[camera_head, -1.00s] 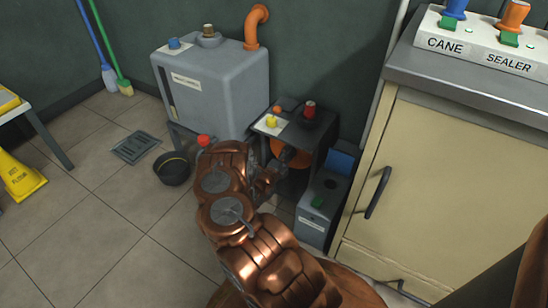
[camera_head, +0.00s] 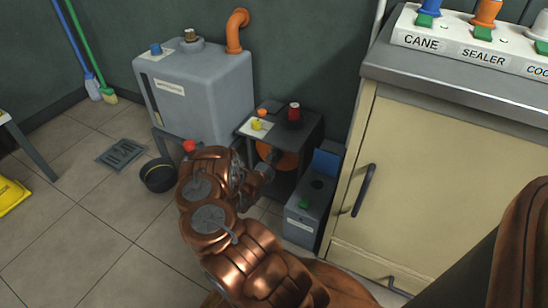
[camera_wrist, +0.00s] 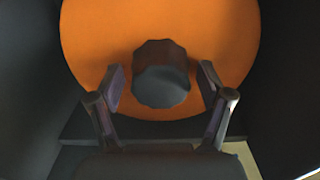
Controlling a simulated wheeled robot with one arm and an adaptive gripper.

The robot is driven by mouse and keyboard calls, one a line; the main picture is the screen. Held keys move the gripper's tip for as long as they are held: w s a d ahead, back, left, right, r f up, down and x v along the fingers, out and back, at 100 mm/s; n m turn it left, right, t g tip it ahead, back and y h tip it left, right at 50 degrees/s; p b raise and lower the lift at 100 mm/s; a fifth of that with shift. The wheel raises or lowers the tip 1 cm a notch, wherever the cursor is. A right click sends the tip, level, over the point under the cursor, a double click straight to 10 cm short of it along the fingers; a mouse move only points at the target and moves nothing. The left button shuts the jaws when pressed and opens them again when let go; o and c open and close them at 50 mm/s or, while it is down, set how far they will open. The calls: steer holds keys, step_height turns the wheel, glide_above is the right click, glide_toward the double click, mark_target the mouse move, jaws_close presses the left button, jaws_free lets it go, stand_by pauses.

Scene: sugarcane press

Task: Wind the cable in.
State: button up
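An orange cable reel disc (camera_head: 287,160) sits inside a dark open-fronted housing (camera_head: 308,133) at the wall. My gripper (camera_wrist: 162,80) is open, with one finger on each side of the knob. Small gaps show between the fingers and the knob. In the head view my gripper (camera_head: 263,172) is at the housing's front and partly hides the disc. I cannot make out the cable.
A grey tank (camera_head: 200,95) with an orange pipe stands left of the housing. A grey bin (camera_head: 307,212) stands close to its right, then a cream cabinet (camera_head: 420,185). A dark bucket (camera_head: 159,177) and floor drain (camera_head: 121,153) lie left; open tiles are in front.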

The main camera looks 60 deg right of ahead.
steer(key=s+a, duration=0.1)
steer(key=a, duration=1.1)
steer(key=shift+s, duration=0.2)
stand_by(0.4)
